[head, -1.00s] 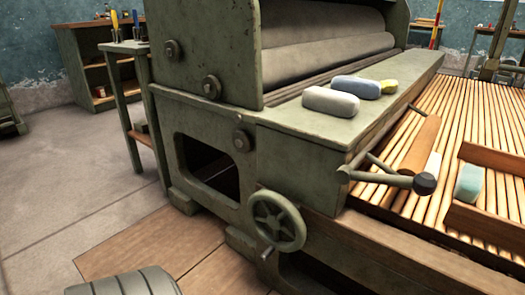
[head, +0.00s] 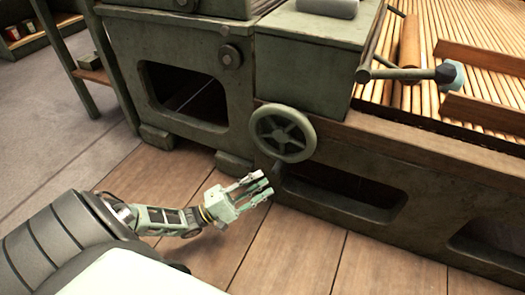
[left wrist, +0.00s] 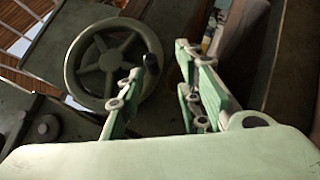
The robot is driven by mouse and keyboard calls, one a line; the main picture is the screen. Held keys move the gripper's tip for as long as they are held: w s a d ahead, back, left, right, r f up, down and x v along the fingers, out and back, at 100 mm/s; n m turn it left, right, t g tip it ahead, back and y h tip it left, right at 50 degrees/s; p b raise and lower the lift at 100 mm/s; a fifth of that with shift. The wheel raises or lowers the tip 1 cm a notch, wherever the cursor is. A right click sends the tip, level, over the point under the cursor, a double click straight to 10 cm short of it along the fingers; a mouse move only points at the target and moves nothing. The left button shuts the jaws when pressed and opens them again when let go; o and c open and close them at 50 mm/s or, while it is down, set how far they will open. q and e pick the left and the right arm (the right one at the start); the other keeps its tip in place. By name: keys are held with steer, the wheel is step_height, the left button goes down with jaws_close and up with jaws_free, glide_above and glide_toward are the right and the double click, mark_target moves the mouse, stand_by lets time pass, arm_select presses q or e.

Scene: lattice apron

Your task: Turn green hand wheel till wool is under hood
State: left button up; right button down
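The green hand wheel (head: 283,132) is a spoked wheel on the machine's side, with a small crank handle (head: 276,171) at its lower edge. In the left wrist view the wheel (left wrist: 113,62) is at the upper left, with a dark handle knob (left wrist: 150,62). My left gripper (head: 262,187) is open and empty, just below and left of the wheel, apart from it. Its fingers (left wrist: 160,95) also show in the left wrist view. The hood is mostly cut off.
A crank bar (head: 405,74) juts out above and right of the wheel. A grey block (head: 328,8) sits on the green machine top (head: 310,30). A narrow green stand (head: 88,70) is at the left. The wooden floor (head: 290,250) before the machine is clear.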

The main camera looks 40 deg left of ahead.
mark_target(277, 164)
arm_select(q)
steer(key=shift+n+t, duration=0.3)
steer(key=shift+n, duration=0.1)
steer(key=x, duration=0.2)
steer(key=b+x, duration=0.1)
steer(key=x, duration=0.2)
steer(key=a+x, duration=0.1)
steer(key=x, duration=0.1)
steer(key=shift+w+d+r+b, duration=0.15)
steer(key=shift+w+r+b, duration=0.2)
steer(key=shift+r, duration=0.15)
steer(key=shift+c, duration=0.3)
jaws_close()
steer(key=shift+r, duration=0.1)
